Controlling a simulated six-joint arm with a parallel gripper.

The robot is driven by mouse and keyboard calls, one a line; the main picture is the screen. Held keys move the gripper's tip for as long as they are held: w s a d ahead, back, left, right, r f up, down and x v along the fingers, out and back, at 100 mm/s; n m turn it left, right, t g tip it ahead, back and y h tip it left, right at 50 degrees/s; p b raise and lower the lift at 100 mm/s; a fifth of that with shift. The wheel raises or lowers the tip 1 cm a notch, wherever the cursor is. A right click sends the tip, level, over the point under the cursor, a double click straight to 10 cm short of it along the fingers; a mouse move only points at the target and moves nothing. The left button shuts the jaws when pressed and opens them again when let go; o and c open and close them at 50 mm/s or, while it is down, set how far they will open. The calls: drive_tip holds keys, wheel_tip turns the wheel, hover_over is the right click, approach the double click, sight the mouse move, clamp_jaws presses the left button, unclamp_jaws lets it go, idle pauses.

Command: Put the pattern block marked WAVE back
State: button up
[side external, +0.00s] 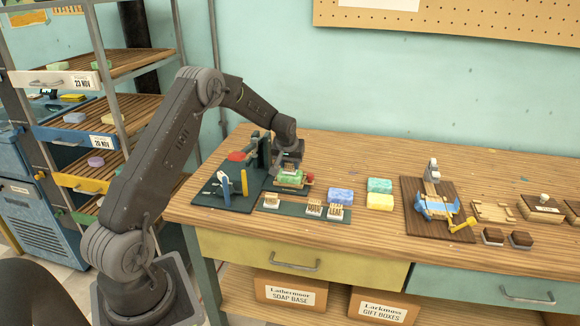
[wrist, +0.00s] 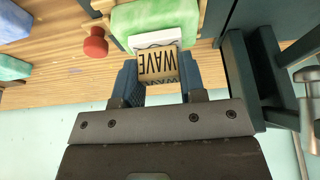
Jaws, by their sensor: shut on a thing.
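The pattern block marked WAVE (wrist: 158,64) is a tan block with dark letters, held between the two blue fingers of my gripper (wrist: 160,80). A white part at its far end lies close to a green soap bar (wrist: 155,18); I cannot tell if they touch. In the side view my gripper (side external: 291,162) is over the green soap (side external: 290,177), beside the dark press (side external: 262,155). The block is mostly hidden there. A dark green rack strip (side external: 291,208) in front holds a few other small marked blocks (side external: 314,207), with a bare stretch between the left one (side external: 271,200) and the others.
A red knob (wrist: 96,42) is beside the held block. A dark board with a blue-and-yellow device (side external: 437,207) stands further right.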

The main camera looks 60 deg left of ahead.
wheel_tip(320, 180, up, 9)
drive_tip(key=shift+f, duration=0.15)
drive_tip(key=shift+d+r, duration=0.2)
drive_tip(key=s+d+f+n+g, duration=0.4)
drive_tip(key=s+d+n+g, duration=0.5)
drive_tip(key=n, duration=0.9)
drive_tip(key=f+t, duration=0.1)
drive_tip(key=f, duration=0.2)
drive_tip(key=w+d+f, duration=0.1)
drive_tip(key=f, duration=0.2)
drive_tip(key=f+t, duration=0.1)
drive_tip(key=f, duration=0.2)
drive_tip(key=shift+w+d+f+t, duration=0.2)
drive_tip(key=shift+d+t, duration=0.1)
drive_tip(key=shift+d, duration=0.1)
drive_tip(key=shift+f, duration=0.1)
drive_tip(key=o, duration=1)
